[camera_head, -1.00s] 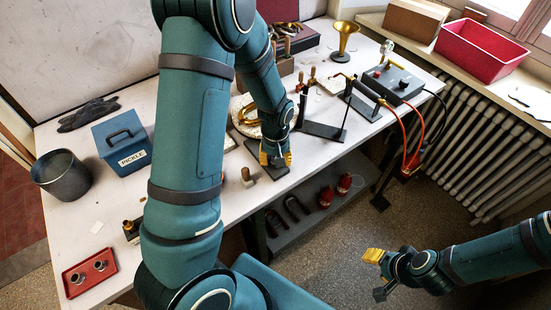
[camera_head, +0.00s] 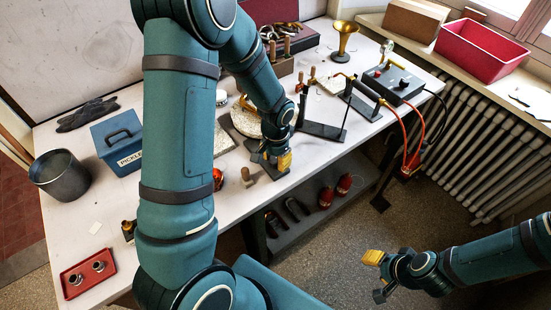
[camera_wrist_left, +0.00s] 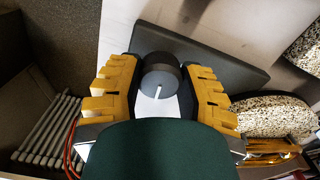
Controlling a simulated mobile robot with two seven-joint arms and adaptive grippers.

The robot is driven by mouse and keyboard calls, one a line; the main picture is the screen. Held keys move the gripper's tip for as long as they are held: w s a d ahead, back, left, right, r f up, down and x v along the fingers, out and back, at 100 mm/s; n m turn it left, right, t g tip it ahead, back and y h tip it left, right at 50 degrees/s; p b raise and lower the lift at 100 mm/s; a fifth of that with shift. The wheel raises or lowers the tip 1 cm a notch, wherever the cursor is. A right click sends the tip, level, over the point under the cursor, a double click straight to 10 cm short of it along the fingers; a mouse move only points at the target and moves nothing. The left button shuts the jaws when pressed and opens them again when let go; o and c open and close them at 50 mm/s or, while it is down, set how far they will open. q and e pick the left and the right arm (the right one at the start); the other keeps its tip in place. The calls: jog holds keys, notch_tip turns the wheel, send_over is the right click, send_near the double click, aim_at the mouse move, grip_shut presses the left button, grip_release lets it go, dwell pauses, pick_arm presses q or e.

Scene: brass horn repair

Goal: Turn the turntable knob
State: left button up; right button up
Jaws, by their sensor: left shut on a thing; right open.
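The turntable knob (camera_wrist_left: 160,76) is a dark grey cylinder with a white line, seen in the left wrist view between my left gripper's yellow fingers. It stands on a dark base plate (camera_wrist_left: 225,72), which also shows at the table's front edge in the head view (camera_head: 280,178). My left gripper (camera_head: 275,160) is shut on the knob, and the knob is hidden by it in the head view. The round speckled turntable (camera_head: 247,124) lies just behind, partly covered by my left arm, with brass parts on it. My right gripper (camera_head: 376,275) is open and empty, off the table over the floor.
A black stand (camera_head: 322,130) and a torch control box (camera_head: 393,82) with red hoses stand to the right. A wooden-handled tool (camera_head: 247,177) is close left of the base plate. A blue pickle box (camera_head: 118,142) and a metal pot (camera_head: 62,176) are at far left.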

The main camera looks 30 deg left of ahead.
pick_arm(q)
jog(key=shift+w+d+r+m, duration=0.1)
jog(key=shift+w+m, duration=0.1)
jog(key=shift+m, duration=0.1)
dwell(0.7)
jog(key=o, duration=1.2)
jog(key=shift+o, duration=0.2)
notch_tip(320, 180, up, 12)
